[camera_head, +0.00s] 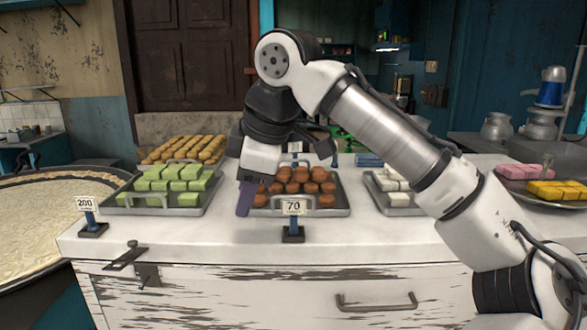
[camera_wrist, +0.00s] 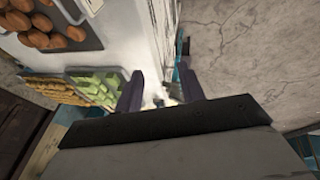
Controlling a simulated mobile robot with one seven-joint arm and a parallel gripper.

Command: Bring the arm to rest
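My arm reaches in from the right of the head view and bends down over the white counter (camera_head: 330,245). My gripper (camera_head: 245,198) hangs between the tray of green sweets (camera_head: 160,208) and the tray of brown round sweets (camera_head: 325,212); only one dark purple finger shows clearly there. In the wrist view my gripper (camera_wrist: 162,82) has its two purple fingers apart, with nothing between the tips. I cannot tell how far the finger is above the counter.
A 70 price sign (camera_head: 293,210) and a 200 price sign (camera_head: 87,207) stand at the counter's front. Behind lie yellow-brown sweets (camera_head: 185,150). White sweets (camera_head: 392,184) are partly behind my arm. A wide pan (camera_head: 35,225) is at left, metal pots (camera_head: 540,126) at right.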

